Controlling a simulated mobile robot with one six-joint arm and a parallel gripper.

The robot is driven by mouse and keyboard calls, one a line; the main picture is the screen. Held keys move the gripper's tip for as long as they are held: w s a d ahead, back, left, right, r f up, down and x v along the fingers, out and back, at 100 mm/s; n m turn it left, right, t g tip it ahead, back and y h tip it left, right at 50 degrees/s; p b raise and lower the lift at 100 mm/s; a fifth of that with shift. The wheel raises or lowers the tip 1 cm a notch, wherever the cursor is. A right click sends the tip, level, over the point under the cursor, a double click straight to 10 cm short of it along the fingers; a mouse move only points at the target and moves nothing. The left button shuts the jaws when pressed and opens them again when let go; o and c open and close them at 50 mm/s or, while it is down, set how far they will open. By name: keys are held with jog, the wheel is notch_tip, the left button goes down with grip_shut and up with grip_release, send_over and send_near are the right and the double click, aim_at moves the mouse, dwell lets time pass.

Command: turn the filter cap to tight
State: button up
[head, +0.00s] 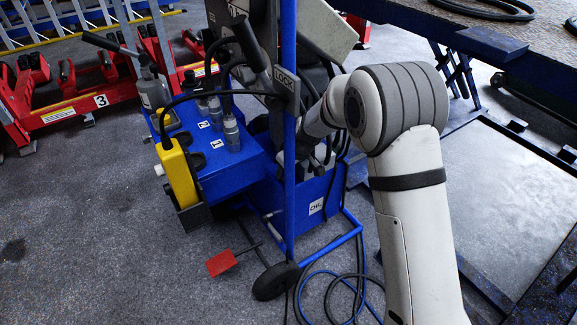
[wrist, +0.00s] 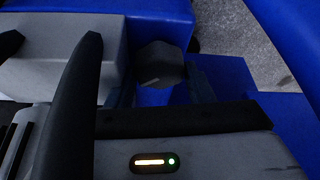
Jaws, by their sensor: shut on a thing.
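The filter cap (wrist: 161,62) is a dark grey knob in the upper middle of the wrist view, above a blue surface.
A blue post (head: 289,130) with a LOCK plate (head: 285,80) stands in front of my wrist. Black hoses hang around it. In the wrist view a grey box (wrist: 50,58) sits close at left. A red pedal (head: 221,262) and coiled hoses (head: 345,295) lie low by the wheel.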

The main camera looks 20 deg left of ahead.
jog(key=o, duration=1)
jog(key=shift+c, duration=0.2)
notch_tip(320, 180, up, 10)
jog(key=p, duration=0.4)
